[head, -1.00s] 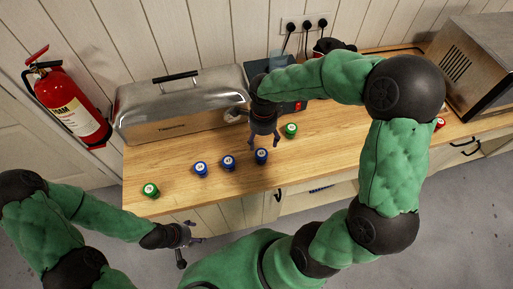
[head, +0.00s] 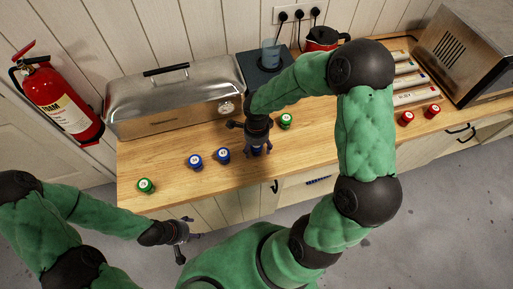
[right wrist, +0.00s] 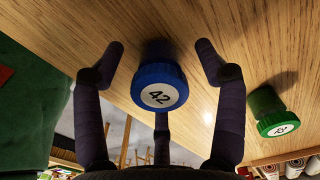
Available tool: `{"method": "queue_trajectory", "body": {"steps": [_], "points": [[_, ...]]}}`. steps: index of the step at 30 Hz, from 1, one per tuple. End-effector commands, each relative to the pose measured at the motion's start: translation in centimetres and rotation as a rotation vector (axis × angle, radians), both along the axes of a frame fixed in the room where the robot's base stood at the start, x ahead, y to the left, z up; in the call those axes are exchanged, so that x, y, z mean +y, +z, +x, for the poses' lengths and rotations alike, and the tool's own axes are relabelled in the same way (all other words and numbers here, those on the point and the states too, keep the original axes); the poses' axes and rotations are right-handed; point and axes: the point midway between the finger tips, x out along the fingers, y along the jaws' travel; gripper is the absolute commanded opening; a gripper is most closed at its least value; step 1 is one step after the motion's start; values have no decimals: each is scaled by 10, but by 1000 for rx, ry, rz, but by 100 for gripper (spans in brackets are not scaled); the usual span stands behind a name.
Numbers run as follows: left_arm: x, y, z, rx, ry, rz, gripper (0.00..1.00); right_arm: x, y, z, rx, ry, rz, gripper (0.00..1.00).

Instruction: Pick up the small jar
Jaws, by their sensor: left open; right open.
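Several small jars with numbered lids stand on the wooden counter. A blue jar (head: 257,151) is partly hidden under my right gripper (head: 258,146). In the right wrist view this blue jar (right wrist: 158,88), with 42 on its lid, lies between the spread fingers of the open right gripper (right wrist: 160,75); I see gaps on both sides. Two other blue jars (head: 195,161) (head: 223,155) stand to its left. A green jar (head: 145,186) is at the far left, and another green jar (head: 286,121) is behind to the right. My left gripper (head: 184,236) is open and empty in front of the counter.
A metal bread box (head: 172,100) stands at the back left. A dark appliance (head: 262,72) and red kettle (head: 322,38) stand behind my right arm. Two red jars (head: 407,117) (head: 432,111) and a microwave (head: 485,55) are at the right.

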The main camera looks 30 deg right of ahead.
Motion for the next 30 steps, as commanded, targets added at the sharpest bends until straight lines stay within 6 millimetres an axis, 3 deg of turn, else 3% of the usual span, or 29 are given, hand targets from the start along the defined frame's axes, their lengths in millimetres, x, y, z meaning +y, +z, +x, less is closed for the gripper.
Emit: {"method": "queue_trajectory", "body": {"steps": [5, 9, 12, 23, 30], "points": [[0, 0, 0, 0, 0, 0, 67, 0, 0, 0, 0, 0, 0, 72], [0, 0, 0, 0, 0, 0, 67, 0, 0, 0, 0, 0, 0, 32], [0, 0, 0, 0, 0, 0, 67, 0, 0, 0, 0, 0, 0, 10], [0, 0, 0, 0, 0, 0, 67, 0, 1, 0, -1, 0, 0, 9], [0, 2, 0, 0, 0, 0, 67, 0, 17, 1, -3, -1, -1, 9]]}}
